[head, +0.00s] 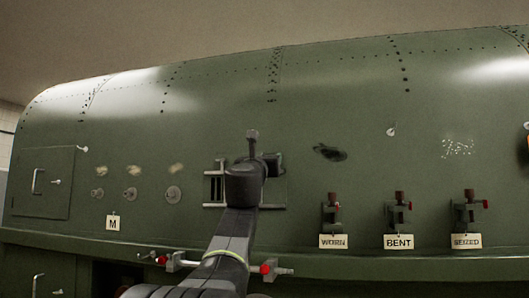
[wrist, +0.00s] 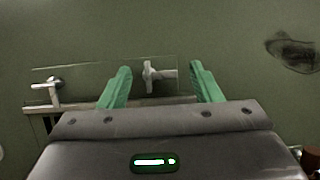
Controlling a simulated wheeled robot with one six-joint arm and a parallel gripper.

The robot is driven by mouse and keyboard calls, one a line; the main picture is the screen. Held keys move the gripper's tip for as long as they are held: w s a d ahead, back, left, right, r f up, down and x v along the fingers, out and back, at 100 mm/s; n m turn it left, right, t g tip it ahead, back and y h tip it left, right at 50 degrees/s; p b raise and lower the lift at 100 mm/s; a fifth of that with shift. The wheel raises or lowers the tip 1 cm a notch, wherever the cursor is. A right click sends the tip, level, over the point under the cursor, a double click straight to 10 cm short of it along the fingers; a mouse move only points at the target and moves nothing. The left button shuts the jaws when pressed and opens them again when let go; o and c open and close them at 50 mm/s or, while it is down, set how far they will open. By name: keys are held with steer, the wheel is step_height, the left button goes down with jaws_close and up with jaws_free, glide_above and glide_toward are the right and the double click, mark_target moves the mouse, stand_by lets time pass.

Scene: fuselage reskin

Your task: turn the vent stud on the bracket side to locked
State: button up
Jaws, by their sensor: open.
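The vent (head: 214,186) is a slatted opening in the green fuselage side, partly hidden by my arm in the head view. In the wrist view its panel (wrist: 90,84) carries two metal studs. One stud (wrist: 150,76), with a T-shaped handle, shows between the fingers of my gripper (wrist: 160,72). The other stud (wrist: 46,86) is at the panel's left end, outside the fingers. My gripper is open, its green fingers apart on both sides of the right-hand stud, and nothing is visibly held. I cannot tell if the fingers touch the panel, or which stud is on the bracket side.
To the right, red-knobbed fittings hang over labels WORN (head: 333,241), BENT (head: 398,242) and SEIZED (head: 466,241). A dark scorch mark (head: 329,152) lies right of the vent. Round fittings (head: 131,194) and a hatch (head: 42,183) are left. A ledge (head: 400,268) runs below.

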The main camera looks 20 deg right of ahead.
steer(key=shift+w+d+r, duration=0.15)
steer(key=shift+w+d, duration=0.05)
steer(key=shift+w, duration=0.15)
steer(key=c, duration=1)
steer(key=shift+m, duration=0.4)
steer(key=shift+a+f+m+g+h, duration=0.15)
steer(key=shift+m+g+h, duration=0.45)
steer(key=shift+m, duration=0.95)
steer(key=shift+d+f+m+g+h, duration=0.1)
steer(key=shift+m+g+h, duration=0.45)
steer(key=shift+m, duration=1.05)
steer(key=shift+a+f+m+g+h, duration=0.15)
steer(key=shift+m+g+h, duration=0.45)
steer(key=shift+m, duration=0.95)
steer(key=shift+m+g, duration=0.3)
steer(key=shift+g, duration=0.05)
